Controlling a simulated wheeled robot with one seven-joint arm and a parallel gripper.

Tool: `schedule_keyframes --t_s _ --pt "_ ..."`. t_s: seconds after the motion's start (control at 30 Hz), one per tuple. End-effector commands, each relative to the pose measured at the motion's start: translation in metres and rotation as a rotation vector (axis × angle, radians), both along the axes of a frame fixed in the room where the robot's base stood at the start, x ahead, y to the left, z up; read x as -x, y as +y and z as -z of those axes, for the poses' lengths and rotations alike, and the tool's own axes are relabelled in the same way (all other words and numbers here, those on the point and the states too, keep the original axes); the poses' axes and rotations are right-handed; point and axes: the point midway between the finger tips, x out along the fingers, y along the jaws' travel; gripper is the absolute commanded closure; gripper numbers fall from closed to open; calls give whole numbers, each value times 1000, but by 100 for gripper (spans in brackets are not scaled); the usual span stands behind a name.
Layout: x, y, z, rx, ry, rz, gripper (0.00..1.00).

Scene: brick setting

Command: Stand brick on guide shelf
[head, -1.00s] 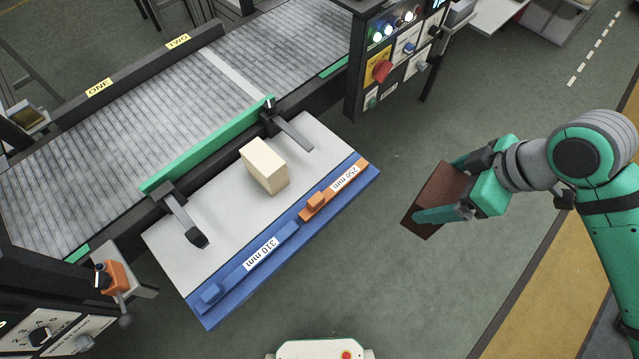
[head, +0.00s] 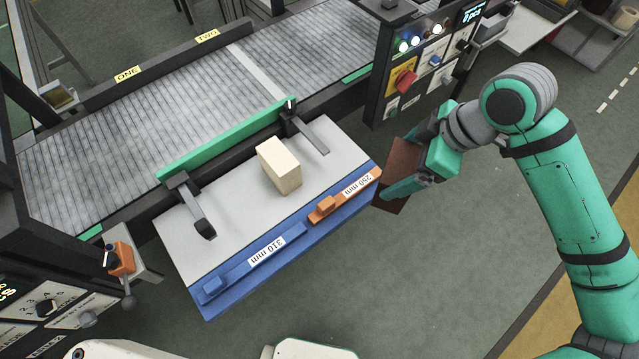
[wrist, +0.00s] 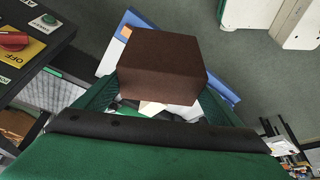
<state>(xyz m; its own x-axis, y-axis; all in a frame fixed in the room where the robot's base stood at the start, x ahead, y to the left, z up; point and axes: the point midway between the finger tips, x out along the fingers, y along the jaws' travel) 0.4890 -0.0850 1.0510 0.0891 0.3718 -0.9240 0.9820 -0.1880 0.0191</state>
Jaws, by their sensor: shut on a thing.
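My gripper (head: 412,172) is shut on a dark brown brick (head: 396,192), to the right of the guide shelf. The brown brick also fills the middle of the wrist view (wrist: 162,65), between my fingers. The shelf (head: 228,224) is a light grey plate with a blue front strip, beside the conveyor. A cream brick (head: 279,166) stands on the grey plate. The held brick's left edge appears close to the shelf's right end in the head view; I cannot tell its height above it.
A green guide bar (head: 226,140) runs between shelf and conveyor (head: 150,110), with two black clamps reaching over the plate. Blue 310 mm and orange 250 mm gauges (head: 345,197) lie along the front strip. A control panel (head: 425,60) stands behind my gripper.

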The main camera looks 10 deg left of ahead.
Motion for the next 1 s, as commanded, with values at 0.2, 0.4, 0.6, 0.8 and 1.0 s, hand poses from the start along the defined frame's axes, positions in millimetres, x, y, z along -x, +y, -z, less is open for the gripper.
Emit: schedule_keyframes --t_s 0.2,0.4,0.6,0.8,1.0 --pt "-19 76 3 -2 -3 -197 74" --pt "-25 145 8 -2 -2 -371 74" --pt "-19 216 13 -1 3 -543 74" --pt "-4 275 18 1 8 -690 74" --pt "13 321 23 1 13 -807 74"
